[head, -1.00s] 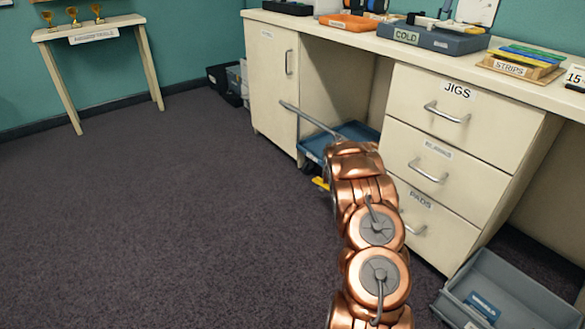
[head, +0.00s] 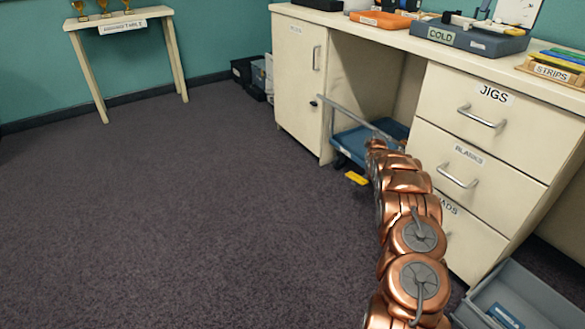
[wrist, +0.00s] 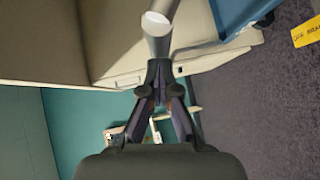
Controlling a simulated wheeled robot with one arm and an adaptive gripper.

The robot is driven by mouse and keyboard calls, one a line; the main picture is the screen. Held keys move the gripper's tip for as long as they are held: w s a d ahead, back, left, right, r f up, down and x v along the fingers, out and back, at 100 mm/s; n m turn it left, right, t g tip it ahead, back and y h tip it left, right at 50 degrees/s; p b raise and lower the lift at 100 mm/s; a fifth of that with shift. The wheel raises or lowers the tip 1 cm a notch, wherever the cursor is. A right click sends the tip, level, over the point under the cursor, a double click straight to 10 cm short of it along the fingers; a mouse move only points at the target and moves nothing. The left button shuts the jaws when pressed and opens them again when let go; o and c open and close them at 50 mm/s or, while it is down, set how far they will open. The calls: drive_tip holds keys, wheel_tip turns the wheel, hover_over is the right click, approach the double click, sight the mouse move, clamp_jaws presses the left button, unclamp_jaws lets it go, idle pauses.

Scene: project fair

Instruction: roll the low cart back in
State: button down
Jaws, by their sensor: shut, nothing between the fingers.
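The low cart is a blue flat deck (head: 352,141) with a grey tube handle (head: 352,115). It stands partly in the opening under the bench, between the cupboard and the drawers. My arm hides part of it in the head view, and my gripper cannot be made out there. In the wrist view my gripper (wrist: 160,72) is shut and empty. Its fingertips are right at a grey tube of the handle (wrist: 157,38); I cannot tell whether they touch. The blue deck (wrist: 245,12) also shows at the top right there.
A yellow tag (head: 356,178) with lettering is low by the cart's front. The cupboard (head: 296,85) is left of the opening, and the drawers (head: 470,150) are right. A grey open bin (head: 515,295) is at lower right. Carpet (head: 180,210) on the left is clear.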

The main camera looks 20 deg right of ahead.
drive_tip(key=shift+s+d+r+h, duration=0.3)
drive_tip(key=shift+s+d, duration=0.15)
drive_tip(key=shift+d, duration=0.2)
drive_tip(key=s+a+r+p, duration=0.1)
drive_tip(key=s+a+p, duration=0.1)
drive_tip(key=s+a, duration=0.5)
drive_tip(key=shift+s+a+r, duration=0.25)
drive_tip(key=shift+s+a, duration=0.05)
drive_tip(key=shift+a, duration=1.75)
